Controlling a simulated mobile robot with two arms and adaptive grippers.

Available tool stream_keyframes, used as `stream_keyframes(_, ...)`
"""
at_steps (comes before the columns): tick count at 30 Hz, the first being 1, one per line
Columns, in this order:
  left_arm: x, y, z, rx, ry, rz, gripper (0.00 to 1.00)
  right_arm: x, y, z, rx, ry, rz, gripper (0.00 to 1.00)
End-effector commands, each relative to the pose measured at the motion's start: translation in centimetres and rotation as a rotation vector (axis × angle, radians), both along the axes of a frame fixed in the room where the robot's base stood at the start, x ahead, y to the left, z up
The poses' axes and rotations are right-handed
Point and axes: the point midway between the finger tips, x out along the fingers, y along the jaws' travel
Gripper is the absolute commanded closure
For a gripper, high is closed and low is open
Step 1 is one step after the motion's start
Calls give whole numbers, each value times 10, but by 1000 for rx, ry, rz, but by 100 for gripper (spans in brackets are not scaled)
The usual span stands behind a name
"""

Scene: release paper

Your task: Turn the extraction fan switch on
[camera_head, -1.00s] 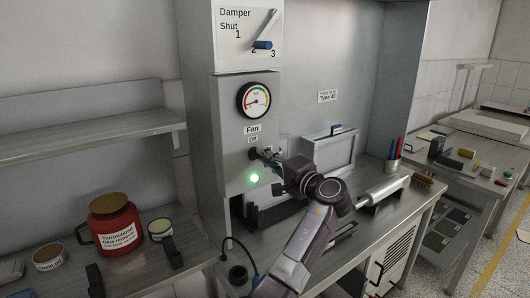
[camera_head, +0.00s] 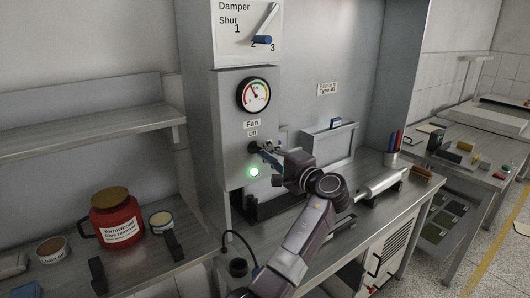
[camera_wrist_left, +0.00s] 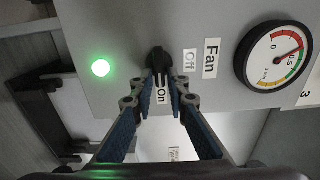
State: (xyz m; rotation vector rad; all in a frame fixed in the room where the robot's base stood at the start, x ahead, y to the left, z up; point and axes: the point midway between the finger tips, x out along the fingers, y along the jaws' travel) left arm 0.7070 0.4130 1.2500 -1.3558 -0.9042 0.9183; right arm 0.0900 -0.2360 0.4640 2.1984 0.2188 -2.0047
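The black fan switch knob (camera_wrist_left: 158,60) is on the grey panel, beside the "Off" label (camera_wrist_left: 190,61) and the "On" label (camera_wrist_left: 163,97) in the left wrist view. Its handle points towards "On". My left gripper (camera_wrist_left: 164,82) is at the knob with its two blue-padded fingers apart, one on each side of the handle. A gap shows between them; firm contact cannot be told. In the head view the left gripper (camera_head: 268,153) partly covers the switch below the "Fan" label (camera_head: 252,124). My right gripper is not in view.
A green light (camera_head: 253,172) glows below the switch. A round gauge (camera_head: 254,94) and a damper lever (camera_head: 265,30) are above. A red jar (camera_head: 117,220) stands on the left bench. A pen cup (camera_head: 391,158) stands at the right.

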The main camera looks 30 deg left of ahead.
Motion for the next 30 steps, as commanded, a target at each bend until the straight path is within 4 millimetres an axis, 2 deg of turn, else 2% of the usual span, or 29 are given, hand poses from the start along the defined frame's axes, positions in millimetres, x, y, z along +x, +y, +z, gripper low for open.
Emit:
stream_keyframes(3, 0, 0, 0, -1, -1, 1, 73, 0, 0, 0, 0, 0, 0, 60)
stream_keyframes(10, -1, 0, 0, -2, -1, 2, 73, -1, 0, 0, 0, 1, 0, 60)
stream_keyframes(14, -3, -7, -1, -4, -1, 1, 73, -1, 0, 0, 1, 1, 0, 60)
stream_keyframes(17, -9, -22, -1, -4, -1, -2, 73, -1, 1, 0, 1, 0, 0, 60)
stream_keyframes(25, -30, -76, -1, -4, -2, -2, 73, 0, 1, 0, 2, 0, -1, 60)
stream_keyframes(30, -40, -100, -1, -2, 0, -1, 73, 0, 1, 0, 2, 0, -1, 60)
